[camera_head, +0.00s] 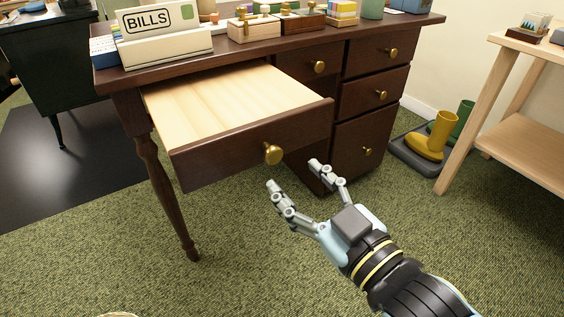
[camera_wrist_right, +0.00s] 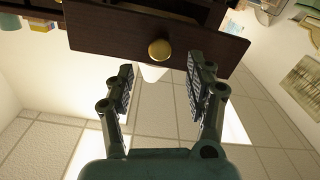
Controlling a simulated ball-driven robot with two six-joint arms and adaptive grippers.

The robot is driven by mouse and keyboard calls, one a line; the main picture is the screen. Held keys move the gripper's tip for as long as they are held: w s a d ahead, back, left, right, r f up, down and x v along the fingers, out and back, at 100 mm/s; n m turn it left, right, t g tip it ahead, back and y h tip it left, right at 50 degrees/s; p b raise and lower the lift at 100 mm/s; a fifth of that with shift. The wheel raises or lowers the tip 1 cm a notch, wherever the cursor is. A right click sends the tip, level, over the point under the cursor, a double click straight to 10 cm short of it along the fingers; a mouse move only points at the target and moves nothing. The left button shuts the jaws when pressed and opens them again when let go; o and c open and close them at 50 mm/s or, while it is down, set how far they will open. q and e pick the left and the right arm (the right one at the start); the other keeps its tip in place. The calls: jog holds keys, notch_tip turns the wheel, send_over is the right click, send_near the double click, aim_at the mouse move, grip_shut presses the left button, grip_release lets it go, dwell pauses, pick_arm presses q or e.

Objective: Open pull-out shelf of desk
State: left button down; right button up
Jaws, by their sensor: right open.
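The dark wood desk (camera_head: 240,55) stands in the upper middle of the head view. Its wide pull-out shelf (camera_head: 235,100), with a pale wood inside and a dark front, is pulled out from under the desk top. A round brass knob (camera_head: 273,153) sits on its front; the knob also shows in the right wrist view (camera_wrist_right: 159,49). My right gripper (camera_head: 294,174) is open and empty, just in front of and below the knob. In the right wrist view its fingers (camera_wrist_right: 160,85) are spread apart, with the knob beyond their tips. My left gripper is not in view.
A BILLS box (camera_head: 160,38) and small organizers stand on the desk top. Closed drawers (camera_head: 375,93) are at the right of the desk.

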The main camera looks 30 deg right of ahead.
jog(key=s, duration=0.4)
jog(key=shift+s, duration=0.1)
dwell(0.3)
